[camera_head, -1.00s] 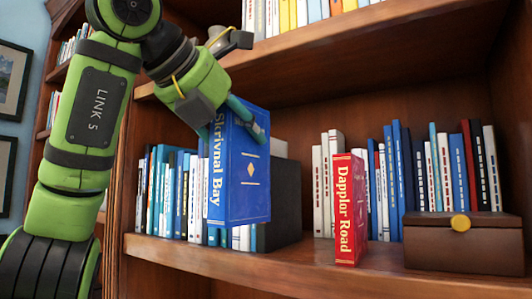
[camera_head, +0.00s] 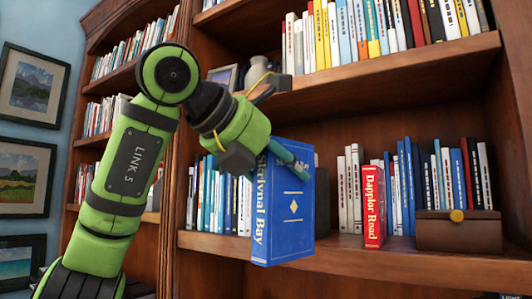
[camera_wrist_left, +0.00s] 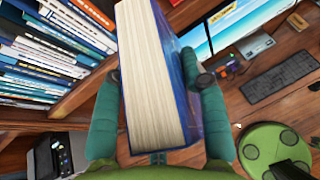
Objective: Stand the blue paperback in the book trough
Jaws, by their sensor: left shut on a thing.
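The blue paperback (camera_head: 285,215), titled "Skrivnal Bay", is upright and slightly tilted in front of the middle shelf in the head view. My left gripper (camera_head: 278,158) is shut on its upper part from above. In the left wrist view my gripper's teal fingers (camera_wrist_left: 158,77) flank the book, whose pale page edges (camera_wrist_left: 150,85) face the camera. A dark block-like thing (camera_head: 322,205) stands partly hidden behind the book; I cannot tell whether it is the trough. No book trough is clearly recognisable. My right gripper is not in view.
A red book, "Dapplor Road" (camera_head: 373,205), stands near the shelf front (camera_head: 400,262), with a brown box (camera_head: 458,232) to its right. Rows of books stand behind. The left wrist view shows a desk with a keyboard (camera_wrist_left: 283,77).

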